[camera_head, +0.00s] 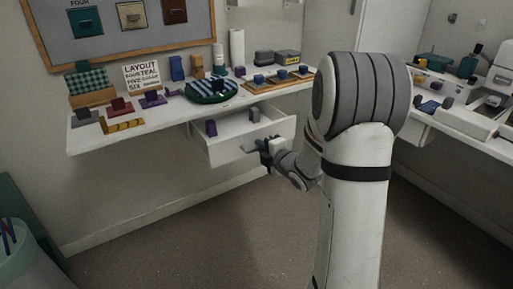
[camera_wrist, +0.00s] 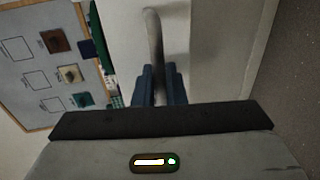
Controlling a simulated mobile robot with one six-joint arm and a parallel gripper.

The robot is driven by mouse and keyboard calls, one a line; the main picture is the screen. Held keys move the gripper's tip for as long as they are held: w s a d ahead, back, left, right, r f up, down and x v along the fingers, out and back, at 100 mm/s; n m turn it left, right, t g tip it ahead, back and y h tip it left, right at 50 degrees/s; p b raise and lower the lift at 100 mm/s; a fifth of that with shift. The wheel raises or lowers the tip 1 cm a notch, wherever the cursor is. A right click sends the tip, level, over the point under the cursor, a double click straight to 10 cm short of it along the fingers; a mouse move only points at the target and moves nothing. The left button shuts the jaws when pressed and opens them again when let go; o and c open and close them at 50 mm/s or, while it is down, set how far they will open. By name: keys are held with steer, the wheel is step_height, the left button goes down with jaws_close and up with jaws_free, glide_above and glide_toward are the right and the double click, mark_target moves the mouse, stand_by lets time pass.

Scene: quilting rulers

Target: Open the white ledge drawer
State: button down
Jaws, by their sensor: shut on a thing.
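The white ledge drawer (camera_head: 226,145) stands pulled out from under the white ledge in the head view, with its inside showing. My gripper (camera_head: 266,148) is at the right part of the drawer's front. In the wrist view my gripper's blue fingers (camera_wrist: 159,86) are shut on the grey bar handle (camera_wrist: 153,35) of the drawer front (camera_wrist: 205,45). In the head view the handle is partly hidden by the gripper.
The white ledge (camera_head: 90,137) above holds a round green striped mat (camera_head: 211,91), a wooden tray (camera_head: 262,86), a lettered sign (camera_head: 141,75) and several small blocks. A second white counter (camera_head: 462,122) with machines stands at the right. The floor (camera_head: 230,215) below the drawer is clear.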

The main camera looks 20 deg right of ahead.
steer(key=shift+d, duration=0.1)
steer(key=c, duration=1.6)
jaws_free()
steer(key=shift+c, duration=0.2)
steer(key=p+v, duration=0.1)
steer(key=v, duration=0.7)
steer(key=shift+w, duration=0.1)
